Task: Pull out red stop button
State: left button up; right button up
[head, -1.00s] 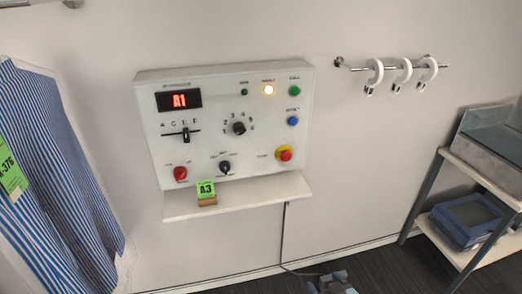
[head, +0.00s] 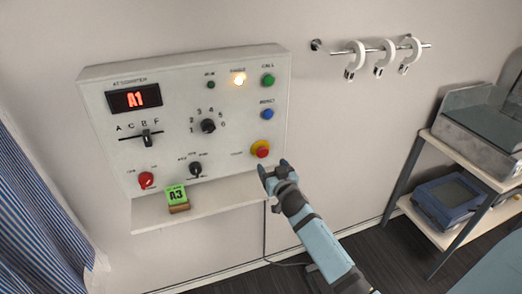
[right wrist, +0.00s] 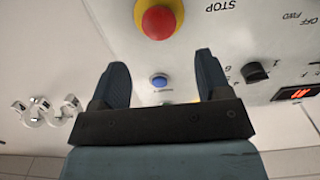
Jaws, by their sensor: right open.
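The red stop button (head: 262,152) sits on a yellow collar at the lower right of the white control panel (head: 160,95). In the right wrist view the red stop button (right wrist: 158,22) shows at the top, with the word STOP beside it. My right gripper (head: 276,168) is just below and right of the button in the head view, apart from it. In the right wrist view my right gripper (right wrist: 160,75) has its two fingers spread and nothing between them touching. My left gripper is not in view.
A shelf (head: 220,205) juts out under the panel with a green A3 tag (head: 176,194) on it. A blue button (head: 267,114) is above the stop button. A rail with white rings (head: 383,58) is at upper right. A rack (head: 415,150) stands at the right.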

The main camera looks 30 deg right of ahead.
aim_at(264, 153)
jog(key=p+x, duration=0.1)
jog(key=x, duration=0.8)
jog(key=shift+w, duration=0.1)
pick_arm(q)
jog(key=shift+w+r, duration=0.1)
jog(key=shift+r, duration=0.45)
